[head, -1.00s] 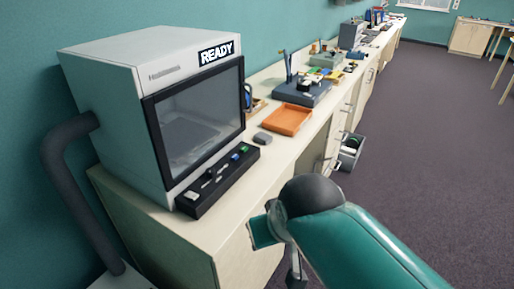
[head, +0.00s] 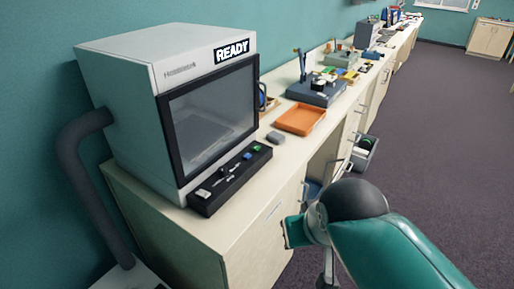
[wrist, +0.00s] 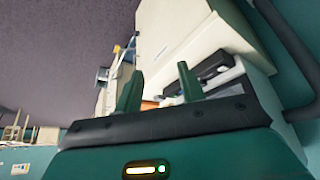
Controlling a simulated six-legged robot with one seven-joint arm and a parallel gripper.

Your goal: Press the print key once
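A grey box-shaped machine (head: 125,75) with a dark-framed window and a "READY" sign stands on the counter at the left in the head view.
An orange tray (head: 301,119) and a small grey block (head: 275,137) lie on the counter (head: 262,205) beyond the machine. A dark pipe (head: 75,165) curves at its left. An open drawer (head: 364,152) juts out farther along. The floor at right is clear.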

